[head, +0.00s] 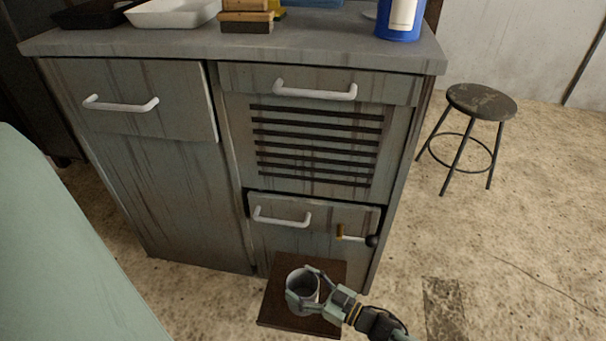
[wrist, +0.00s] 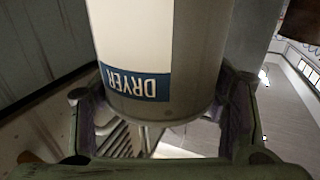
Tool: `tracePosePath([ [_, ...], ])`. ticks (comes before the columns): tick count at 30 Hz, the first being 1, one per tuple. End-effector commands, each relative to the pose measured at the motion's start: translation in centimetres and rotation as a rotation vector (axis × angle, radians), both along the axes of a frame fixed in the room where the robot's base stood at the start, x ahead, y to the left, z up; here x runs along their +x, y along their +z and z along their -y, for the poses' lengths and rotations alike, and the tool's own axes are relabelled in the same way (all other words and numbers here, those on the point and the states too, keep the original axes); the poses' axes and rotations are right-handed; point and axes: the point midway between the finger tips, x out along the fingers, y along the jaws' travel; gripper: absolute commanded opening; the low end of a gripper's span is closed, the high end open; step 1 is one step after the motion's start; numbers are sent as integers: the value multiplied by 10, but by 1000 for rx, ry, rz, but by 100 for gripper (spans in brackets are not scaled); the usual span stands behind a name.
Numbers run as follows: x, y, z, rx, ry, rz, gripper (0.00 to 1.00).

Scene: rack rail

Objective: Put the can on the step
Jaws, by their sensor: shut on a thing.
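The can (head: 301,288) is a grey, open-topped cylinder in the head view. In the wrist view the can (wrist: 190,60) fills the middle, with a pale label and a blue band reading "DRYER". My gripper (head: 306,288) is shut around the can, with a finger on each side of it; the fingers also show in the wrist view (wrist: 160,115). The step (head: 279,312) is a dark brown square board low in front of the cabinet. The can appears over the step in the head view. I cannot tell whether its base touches the step.
The grey cabinet (head: 180,190) stands just behind the step, with white handles and a small lever (head: 358,237) on its lower door. A round stool (head: 481,102) stands at the right. The floor (head: 520,240) between is clear. A blue container (head: 400,20) sits on the cabinet top.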

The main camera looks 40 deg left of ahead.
Motion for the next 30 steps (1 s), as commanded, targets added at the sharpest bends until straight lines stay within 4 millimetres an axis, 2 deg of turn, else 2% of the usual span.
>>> tracePosePath([
  [10,-1,-5,0,2,1,0,18],
  [11,0,-6,0,1,1,0,68],
  [12,0,-5,0,1,1,0,70],
  [20,-1,-5,0,1,1,0,87],
  [30,-1,-2,0,1,1,0,87],
])
